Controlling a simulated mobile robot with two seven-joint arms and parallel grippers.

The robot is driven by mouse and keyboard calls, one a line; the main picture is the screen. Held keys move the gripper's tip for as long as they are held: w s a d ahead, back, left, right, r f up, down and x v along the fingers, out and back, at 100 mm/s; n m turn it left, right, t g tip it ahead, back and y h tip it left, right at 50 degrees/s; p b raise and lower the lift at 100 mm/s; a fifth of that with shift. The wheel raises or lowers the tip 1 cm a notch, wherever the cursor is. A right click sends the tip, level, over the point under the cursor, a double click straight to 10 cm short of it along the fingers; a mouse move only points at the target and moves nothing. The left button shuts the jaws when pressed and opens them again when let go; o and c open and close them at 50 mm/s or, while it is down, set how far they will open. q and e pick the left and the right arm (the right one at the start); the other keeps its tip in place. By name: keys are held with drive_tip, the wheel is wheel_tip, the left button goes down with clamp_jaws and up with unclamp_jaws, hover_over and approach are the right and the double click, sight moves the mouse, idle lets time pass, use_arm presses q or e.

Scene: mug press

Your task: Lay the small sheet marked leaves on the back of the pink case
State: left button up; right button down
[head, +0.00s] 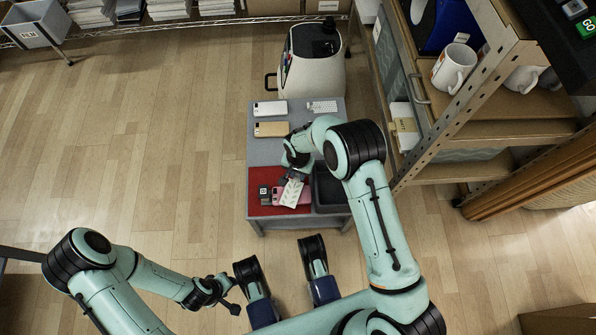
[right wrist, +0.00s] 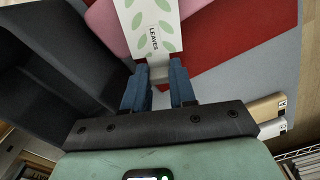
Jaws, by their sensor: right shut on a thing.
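The small white sheet with green leaves (head: 292,194) is marked LEAVES in the right wrist view (right wrist: 152,28). My right gripper (right wrist: 158,75) is shut on its near edge. The pink case (head: 304,197) lies on the red mat (head: 258,209), and the sheet overlaps it at a slant. The case also shows beside and behind the sheet in the right wrist view (right wrist: 105,22). I cannot tell whether the sheet touches the case. My left gripper (head: 228,294) is empty, away from the table on the left, with its fingers apart.
A dark tray (head: 330,190) stands right of the mat. A small dark block (head: 264,194) is at the mat's left. A white case (head: 270,108), a tan case (head: 271,129) and a white sheet (head: 322,106) lie at the table's back. A metal shelf with mugs (head: 453,68) stands at right.

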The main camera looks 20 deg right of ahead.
use_arm(q)
drive_tip(key=shift+w+f+b, duration=0.1)
drive_tip(key=shift+f+b, duration=0.2)
drive_tip(key=shift+b, duration=0.05)
use_arm(e)
drive_tip(key=shift+f, duration=0.55)
drive_tip(key=c, duration=0.8)
unclamp_jaws()
drive_tip(key=shift+c, duration=0.2)
drive_tip(key=shift+r, duration=0.2)
use_arm(q)
drive_tip(key=w+d+r+t+p, duration=0.1)
drive_tip(key=w+r+t+p, duration=0.1)
drive_tip(key=w+r+p, duration=0.2)
wheel_tip(320, 180, up, 2)
drive_tip(key=shift+w+r+t, duration=0.1)
drive_tip(key=shift+w+t, duration=0.2)
drive_tip(key=shift+w, duration=0.9)
use_arm(e)
wheel_tip(320, 180, up, 13)
